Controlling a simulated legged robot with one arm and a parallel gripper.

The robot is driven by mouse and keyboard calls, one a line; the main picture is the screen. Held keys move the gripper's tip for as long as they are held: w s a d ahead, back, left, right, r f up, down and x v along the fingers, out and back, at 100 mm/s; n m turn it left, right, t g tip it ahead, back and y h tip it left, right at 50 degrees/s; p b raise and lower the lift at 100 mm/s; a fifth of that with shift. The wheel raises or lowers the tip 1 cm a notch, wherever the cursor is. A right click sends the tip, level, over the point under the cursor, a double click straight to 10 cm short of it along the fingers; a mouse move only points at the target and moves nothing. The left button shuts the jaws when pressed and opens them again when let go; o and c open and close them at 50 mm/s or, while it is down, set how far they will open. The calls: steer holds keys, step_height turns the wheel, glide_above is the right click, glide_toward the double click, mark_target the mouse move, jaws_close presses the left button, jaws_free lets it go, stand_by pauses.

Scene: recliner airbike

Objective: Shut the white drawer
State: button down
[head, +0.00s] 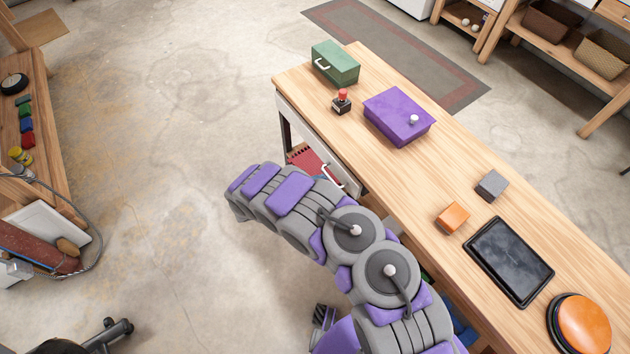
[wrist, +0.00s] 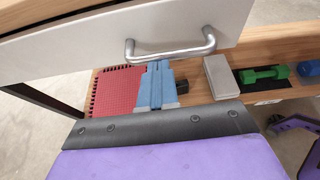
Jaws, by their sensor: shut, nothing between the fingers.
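The white drawer (wrist: 90,45) fills the top of the wrist view as a pale front panel with a silver bar handle (wrist: 170,55). In the head view its front (head: 312,136) runs along the bench's left side, partly behind my arm. How far it stands open cannot be told. My gripper (wrist: 158,64) shows in the wrist view as blue-grey fingers, shut and empty, with their tips just below the handle bar. Whether they touch it is unclear. In the head view my arm hides the gripper.
The wooden bench (head: 390,165) carries a green box (head: 336,66), a purple box (head: 398,118), small blocks, a tablet (head: 509,262) and an orange button (head: 583,322). Below the drawer a shelf holds a red perforated board (wrist: 115,92), a grey block (wrist: 221,77) and green dumbbells.

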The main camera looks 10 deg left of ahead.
steer(key=s+f+p+v, duration=0.1)
steer(key=p+v, duration=0.2)
steer(key=v, duration=1)
steer(key=w+d+r+m+g+h, duration=0.2)
steer(key=w+d+r+m, duration=0.2)
steer(key=d+r, duration=0.35)
steer(key=w+d+r+m+g+h, duration=0.1)
steer(key=w+d+r+m+g, duration=0.2)
steer(key=d+r, duration=0.45)
steer(key=s+d+r+m+g, duration=0.3)
steer(key=d+r+m+g, duration=0.35)
steer(key=d+r, duration=0.85)
steer(key=s+d+r+m+g+y, duration=0.1)
steer(key=s+d+r+m+y, duration=0.2)
steer(key=s+d+m, duration=0.3)
steer(key=s+d+r+m+g+y, duration=0.1)
steer(key=s+d+r+m+y, duration=0.1)
steer(key=s+d+m, duration=0.45)
steer(key=s+a+r+m+y, duration=0.1)
steer(key=s+a+y, duration=0.2)
steer(key=s, duration=0.6)
steer(key=s+a+m+t+y, duration=0.1)
steer(key=s+a+y, duration=0.2)
steer(key=s, duration=0.6)
steer(key=shift+s+a+r+y, duration=0.25)
steer(key=shift+r+y, duration=0.15)
